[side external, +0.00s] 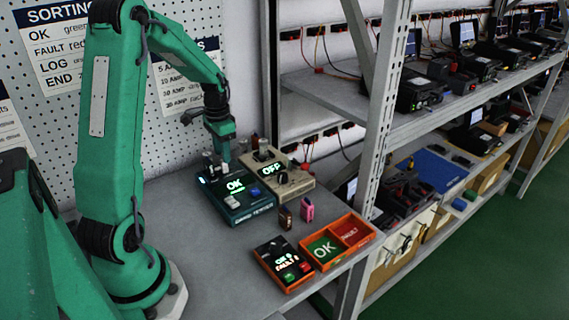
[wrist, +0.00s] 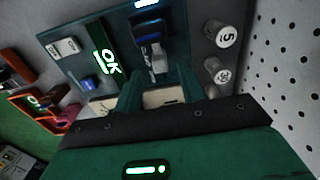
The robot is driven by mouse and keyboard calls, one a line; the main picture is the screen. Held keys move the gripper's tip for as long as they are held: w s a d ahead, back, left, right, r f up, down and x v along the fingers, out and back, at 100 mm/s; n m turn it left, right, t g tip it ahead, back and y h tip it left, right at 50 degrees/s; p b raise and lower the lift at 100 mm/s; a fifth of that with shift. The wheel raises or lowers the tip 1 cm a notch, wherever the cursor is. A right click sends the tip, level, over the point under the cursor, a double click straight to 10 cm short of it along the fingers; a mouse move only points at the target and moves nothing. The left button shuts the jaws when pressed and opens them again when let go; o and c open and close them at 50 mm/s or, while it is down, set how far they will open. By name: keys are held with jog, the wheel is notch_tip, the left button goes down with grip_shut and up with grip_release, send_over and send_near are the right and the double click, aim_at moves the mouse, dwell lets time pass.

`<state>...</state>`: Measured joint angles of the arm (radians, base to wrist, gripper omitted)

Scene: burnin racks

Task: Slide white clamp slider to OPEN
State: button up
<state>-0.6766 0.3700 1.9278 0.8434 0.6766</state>
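The teal tester (side external: 262,207) stands on the bench with its green OK display lit; its teal top (wrist: 80,38) fills the upper middle of the wrist view. A small whitish piece, which looks like the white clamp slider (wrist: 157,62), lies below a dark blue part at the tester's edge. My gripper (wrist: 160,78) is open, with its two green fingers on either side of the whitish piece; I cannot tell whether they touch it. In the side external view my gripper (side external: 225,158) points down at the back of the tester, and the slider is hard to make out there.
A beige box (side external: 296,187) with a green OFF display stands close behind the tester. A dark panel (side external: 283,262) and an orange sorting tray (side external: 365,241) sit at the bench's front right. Small dark and pink fuses (side external: 306,209) stand between. A metal shelf post rises at right.

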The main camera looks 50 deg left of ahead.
aim_at(220, 167)
jog(key=shift+f, duration=2.15)
jog(key=shift+c, duration=0.4)
grip_shut()
